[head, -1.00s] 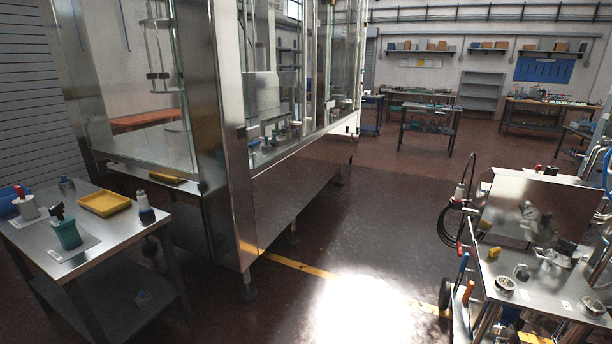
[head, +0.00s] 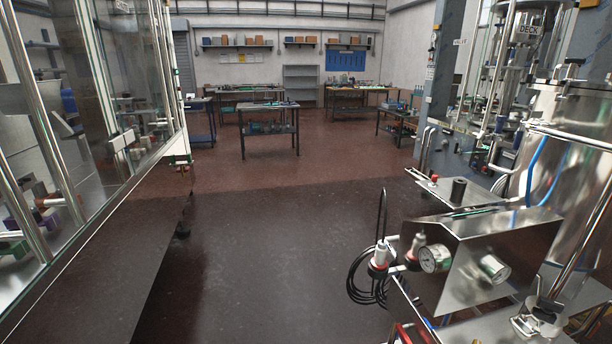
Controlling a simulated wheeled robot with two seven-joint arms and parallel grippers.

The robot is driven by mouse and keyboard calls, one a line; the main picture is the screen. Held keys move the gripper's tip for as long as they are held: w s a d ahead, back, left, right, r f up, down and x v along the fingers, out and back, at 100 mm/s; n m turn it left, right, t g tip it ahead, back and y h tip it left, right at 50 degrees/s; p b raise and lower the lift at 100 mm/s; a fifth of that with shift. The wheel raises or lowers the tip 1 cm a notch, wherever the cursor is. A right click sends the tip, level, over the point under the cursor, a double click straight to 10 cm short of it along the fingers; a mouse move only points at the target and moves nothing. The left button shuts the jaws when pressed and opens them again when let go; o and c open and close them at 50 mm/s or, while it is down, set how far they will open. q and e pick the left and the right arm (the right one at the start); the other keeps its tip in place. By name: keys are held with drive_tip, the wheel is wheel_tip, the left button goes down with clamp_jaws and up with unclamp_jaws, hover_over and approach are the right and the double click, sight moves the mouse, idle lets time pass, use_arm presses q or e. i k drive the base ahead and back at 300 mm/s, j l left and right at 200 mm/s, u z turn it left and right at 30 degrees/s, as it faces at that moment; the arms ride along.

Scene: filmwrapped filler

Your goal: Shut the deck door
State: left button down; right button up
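A clear panel with a metal frame (head: 472,62) stands just left of the sign. I cannot tell whether this panel is the deck door, or whether it is open or shut. Neither of my grippers is in view.
A long glass-walled machine (head: 100,215) runs along the left. A steel cart with gauges (head: 455,265) and a black coiled hose stands at the front right, beside a large steel vessel (head: 575,140). Clear dark floor (head: 270,240) lies between. Workbenches (head: 268,125) stand farther back.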

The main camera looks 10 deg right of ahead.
sight(528, 29)
drive_tip(key=i, duration=1.35)
drive_tip(key=i+j+z, duration=0.1)
drive_tip(key=i, duration=1.3)
drive_tip(key=i+l+z, duration=0.15)
drive_tip(key=i+z, duration=0.6)
drive_tip(key=z, duration=0.15)
drive_tip(key=i+z, duration=0.45)
drive_tip(key=i+j+z, duration=0.25)
drive_tip(key=z, duration=0.2)
